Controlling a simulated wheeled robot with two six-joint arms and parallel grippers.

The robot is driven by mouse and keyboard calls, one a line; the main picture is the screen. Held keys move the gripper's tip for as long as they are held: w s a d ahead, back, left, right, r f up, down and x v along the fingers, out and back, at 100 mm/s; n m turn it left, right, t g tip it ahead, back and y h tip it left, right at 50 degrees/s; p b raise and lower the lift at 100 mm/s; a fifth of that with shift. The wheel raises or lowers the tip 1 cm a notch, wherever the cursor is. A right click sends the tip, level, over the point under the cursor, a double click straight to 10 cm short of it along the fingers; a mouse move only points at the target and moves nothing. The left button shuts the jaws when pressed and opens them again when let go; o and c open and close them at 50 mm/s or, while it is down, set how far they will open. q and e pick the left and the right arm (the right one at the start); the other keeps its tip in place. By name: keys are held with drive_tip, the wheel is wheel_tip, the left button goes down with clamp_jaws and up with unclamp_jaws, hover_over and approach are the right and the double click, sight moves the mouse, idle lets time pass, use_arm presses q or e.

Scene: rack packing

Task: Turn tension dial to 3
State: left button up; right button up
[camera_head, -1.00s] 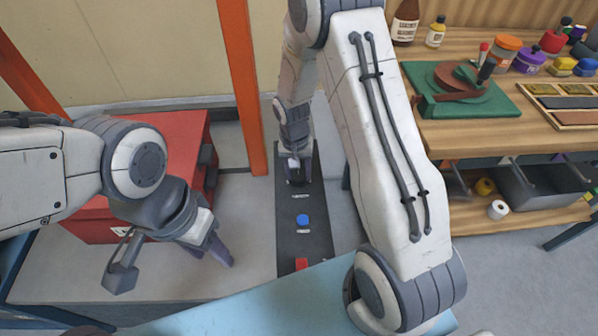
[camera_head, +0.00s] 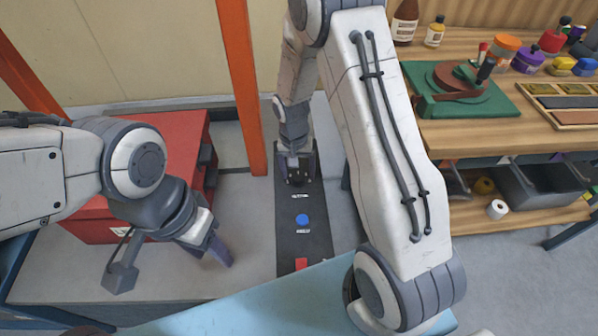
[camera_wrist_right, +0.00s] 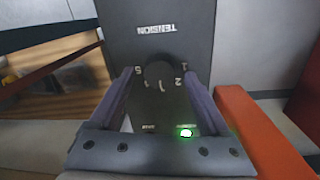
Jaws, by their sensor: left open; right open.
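The dark control panel (camera_head: 319,237) stands in the middle of the head view. In the right wrist view, the black round tension dial (camera_wrist_right: 160,75) sits on it below an upside-down TENSION label (camera_wrist_right: 156,29). Numbers ring the dial; 5 and 2 are readable, others are partly hidden. A pale pointer mark shows on the dial, but I cannot tell its exact setting. My right gripper (camera_head: 296,175) is open, with its fingers on either side of the dial; I cannot tell whether they touch it. My left gripper (camera_head: 217,250) is open and empty, left of the panel.
A blue button (camera_head: 302,220) and a red part (camera_head: 301,263) are on the panel nearer me. A green light (camera_wrist_right: 186,132) glows on it. A red box (camera_head: 185,140) and an orange post (camera_head: 243,90) stand left. A wooden workbench (camera_head: 450,132) is at right.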

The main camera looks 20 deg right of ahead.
sight(296, 176)
wheel_tip(296, 176, up, 10)
drive_tip(key=p, duration=0.1)
drive_tip(key=shift+a, duration=0.3)
idle(0.3)
drive_tip(key=s+a+r+n+p, duration=0.55)
drive_tip(key=s+a+r, duration=0.3)
drive_tip(key=r, duration=0.35)
drive_tip(key=s+a+r+n+y+p, duration=0.1)
drive_tip(key=s+a+r+n+p, duration=0.1)
drive_tip(key=s+r, duration=0.3)
drive_tip(key=s+a+r+n+p, duration=0.2)
drive_tip(key=s+r+n, duration=0.3)
drive_tip(key=s, duration=0.5)
drive_tip(key=shift+s+a+y+p, duration=0.25)
drive_tip(key=shift+s+y+p, duration=0.15)
drive_tip(key=shift+p, duration=0.35)
drive_tip(key=shift+f, duration=0.1)
drive_tip(key=shift+c, duration=0.3)
